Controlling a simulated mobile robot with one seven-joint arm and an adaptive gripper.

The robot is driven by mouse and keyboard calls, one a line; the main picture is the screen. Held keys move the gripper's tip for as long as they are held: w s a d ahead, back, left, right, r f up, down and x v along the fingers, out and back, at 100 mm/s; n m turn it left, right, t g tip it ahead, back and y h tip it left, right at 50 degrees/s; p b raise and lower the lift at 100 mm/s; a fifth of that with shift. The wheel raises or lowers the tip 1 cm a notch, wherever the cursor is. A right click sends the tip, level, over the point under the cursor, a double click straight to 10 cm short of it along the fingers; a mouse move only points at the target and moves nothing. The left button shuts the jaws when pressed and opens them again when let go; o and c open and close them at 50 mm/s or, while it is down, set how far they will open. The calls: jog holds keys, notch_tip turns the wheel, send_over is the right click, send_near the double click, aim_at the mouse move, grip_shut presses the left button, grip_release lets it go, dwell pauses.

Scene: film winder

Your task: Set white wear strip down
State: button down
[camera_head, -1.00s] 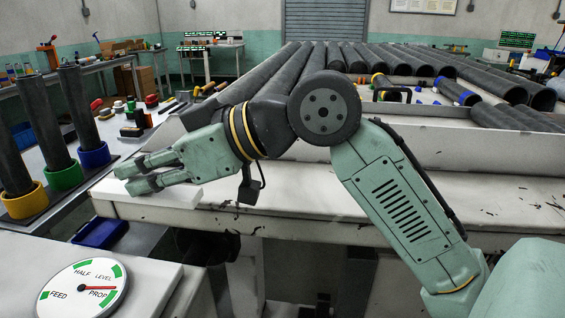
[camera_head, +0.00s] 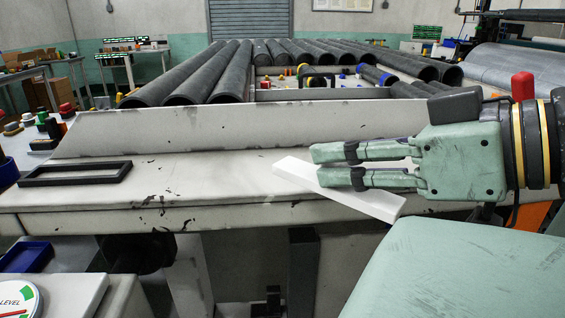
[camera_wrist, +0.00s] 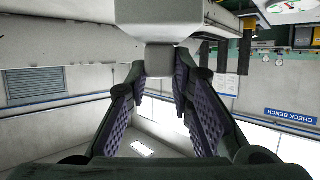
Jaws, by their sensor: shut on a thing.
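The white wear strip (camera_head: 372,202) is a long, flat pale bar. In the head view it runs slantwise between and below the fingers of my gripper (camera_head: 322,165). My gripper points left and is shut on the strip, over the front part of the white bench (camera_head: 230,178). In the wrist view a pale block, the strip (camera_wrist: 160,58), sits between the fingertips of my gripper (camera_wrist: 158,80). I cannot tell whether the strip touches the bench. Part of it is hidden behind the fingers.
An empty black rectangular frame (camera_head: 75,174) lies on the bench at the left. Dark rollers (camera_head: 200,75) lie behind the bench's raised back wall. A blue tray (camera_head: 25,257) and a dial (camera_head: 18,299) are at lower left. The bench between frame and strip is clear.

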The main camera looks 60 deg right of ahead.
jog(key=w+d+p, duration=0.1)
jog(key=w+d, duration=0.2)
jog(key=w+d+p, duration=0.1)
jog(key=w+d, duration=0.2)
jog(key=d, duration=0.1)
jog(key=w+d+f+p, duration=0.1)
jog(key=w+d, duration=0.2)
jog(key=d, duration=0.1)
jog(key=shift+w+f, duration=0.1)
jog(key=shift+w, duration=0.25)
jog(key=shift+w+d+f, duration=0.1)
jog(key=shift+w+d, duration=0.25)
jog(key=shift+d, duration=0.05)
notch_tip(320, 180, down, 3)
jog(key=shift+s+r+p, duration=0.1)
jog(key=shift+p, duration=0.2)
jog(key=shift+f, duration=0.35)
jog(key=shift+a+f, duration=0.1)
jog(key=shift+f, duration=0.05)
jog(key=c, duration=1.4)
grip_release()
jog(key=shift+r, duration=0.25)
jog(key=b+v, duration=0.2)
jog(key=v, duration=1)
jog(key=shift+f, duration=0.15)
